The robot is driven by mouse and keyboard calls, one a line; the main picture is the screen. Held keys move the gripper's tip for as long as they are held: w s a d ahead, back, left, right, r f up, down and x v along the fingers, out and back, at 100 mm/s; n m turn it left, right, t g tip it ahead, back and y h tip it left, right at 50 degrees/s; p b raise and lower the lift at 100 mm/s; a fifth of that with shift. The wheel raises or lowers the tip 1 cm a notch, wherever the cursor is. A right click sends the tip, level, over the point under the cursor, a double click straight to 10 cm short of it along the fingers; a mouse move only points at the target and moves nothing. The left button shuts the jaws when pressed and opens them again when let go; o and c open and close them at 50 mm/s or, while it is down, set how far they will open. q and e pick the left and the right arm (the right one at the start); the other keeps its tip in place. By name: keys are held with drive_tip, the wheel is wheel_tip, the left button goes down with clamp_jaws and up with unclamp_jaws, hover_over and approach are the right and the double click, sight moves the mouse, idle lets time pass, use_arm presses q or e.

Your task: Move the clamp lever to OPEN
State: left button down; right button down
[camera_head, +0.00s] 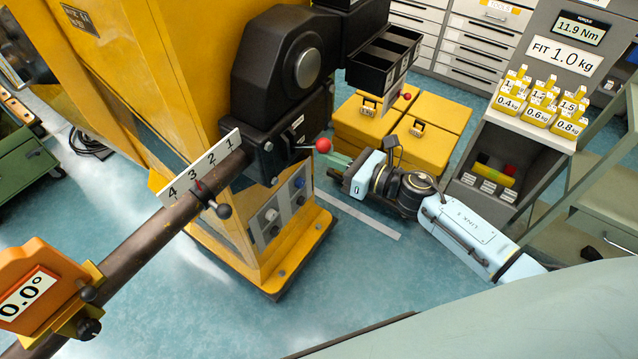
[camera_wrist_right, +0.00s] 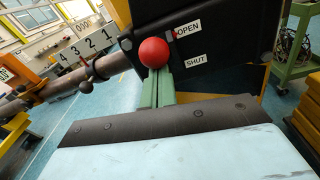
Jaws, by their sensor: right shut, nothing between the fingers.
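The clamp lever's red ball knob (camera_head: 323,145) stands out from the dark block on the side of the yellow machine. It also shows in the right wrist view (camera_wrist_right: 153,52), left of the white OPEN label (camera_wrist_right: 188,28) and SHUT label (camera_wrist_right: 196,60). The knob hides much of its own arm, so its exact setting is hard to tell. My right gripper (camera_head: 337,161) has its green fingers together and empty. The fingertips (camera_wrist_right: 157,88) are right at the knob, just below it in the wrist view; contact cannot be told. My left gripper is not in view.
A long dark bar (camera_head: 130,245) with a numbered scale (camera_head: 200,163) and a black-knobbed slider (camera_head: 222,210) runs to the lower left. Black trays (camera_head: 380,62) hang above yellow boxes (camera_head: 440,125) behind my right arm. A grey weight stand (camera_head: 560,75) is at the right.

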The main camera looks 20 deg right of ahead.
drive_tip(key=shift+w+r, duration=0.25)
drive_tip(key=shift+r, duration=0.3)
wheel_tip(320, 180, down, 5)
drive_tip(key=b, duration=0.4)
drive_tip(key=r+b+v, duration=0.1)
drive_tip(key=r+v, duration=0.1)
drive_tip(key=v, duration=0.7)
drive_tip(key=shift+s+r, duration=0.15)
drive_tip(key=shift+s, duration=0.4)
drive_tip(key=shift+a, duration=0.15)
